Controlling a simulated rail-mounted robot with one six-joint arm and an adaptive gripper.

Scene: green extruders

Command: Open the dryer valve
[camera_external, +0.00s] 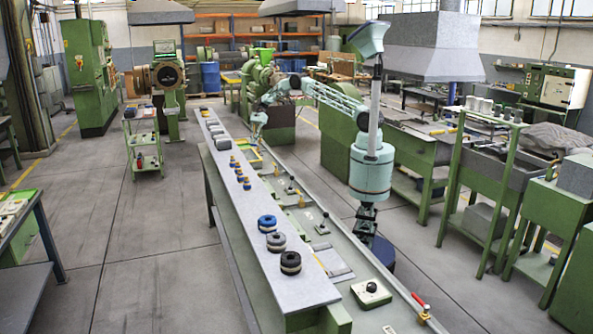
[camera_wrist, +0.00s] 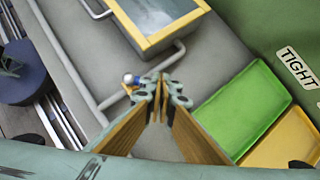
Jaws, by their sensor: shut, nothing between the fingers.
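I cannot tell for certain which part is the dryer valve. In the wrist view, a small fitting with a white and blue round end and a yellow part (camera_wrist: 129,79) sits by a grey pipe (camera_wrist: 112,101), just left of my fingertips. My gripper (camera_wrist: 160,79) is shut and empty, with its tips pointing at the grey surface by the pipe; contact with the fitting cannot be judged. In the external view my gripper (camera_external: 258,119) is small and far down the bench. A red-handled valve (camera_external: 420,300) stands at the near end, far from my gripper.
In the wrist view a yellow-framed window (camera_wrist: 172,35) lies ahead, and a green tray (camera_wrist: 240,108) and a yellow tray (camera_wrist: 284,140) lie right. A "TIGHT" label (camera_wrist: 298,67) is at far right. Several spools and knobs line the grey bench top (camera_external: 235,205).

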